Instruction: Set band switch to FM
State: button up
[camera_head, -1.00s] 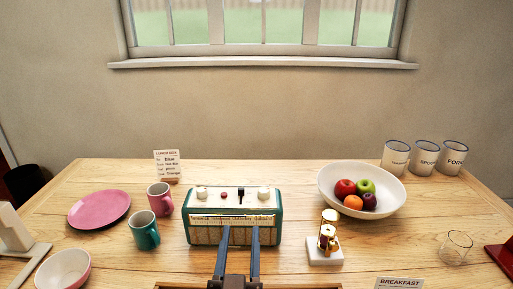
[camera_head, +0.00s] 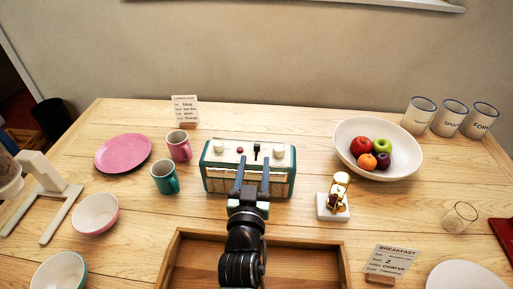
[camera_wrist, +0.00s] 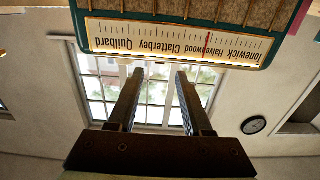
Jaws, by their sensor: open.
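The radio (camera_head: 222,184) is a green box with a cream top, standing upright on the table. On its top are two cream knobs, a red button (camera_head: 240,150) and a small dark upright lever (camera_head: 257,149), which looks like the band switch. Its band labels are too small to read. My gripper (camera_head: 252,163) is open and empty, its two fingers apart at the front upper edge of the radio, with the lever beyond them. In the wrist view the dial strip (camera_wrist: 165,40) appears upside down with a red pointer, above my fingertips (camera_wrist: 160,72); the switch is hidden there.
Pink (camera_head: 179,146) and teal (camera_head: 164,177) mugs stand left of the radio. A brass device on a white base (camera_head: 333,207) stands to its right, with a fruit bowl (camera_head: 346,131) behind. A wooden tray (camera_head: 172,258) lies in front, under my arm.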

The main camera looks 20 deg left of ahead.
aim_at(257, 146)
jog(key=shift+x, duration=2.7)
grip_shut()
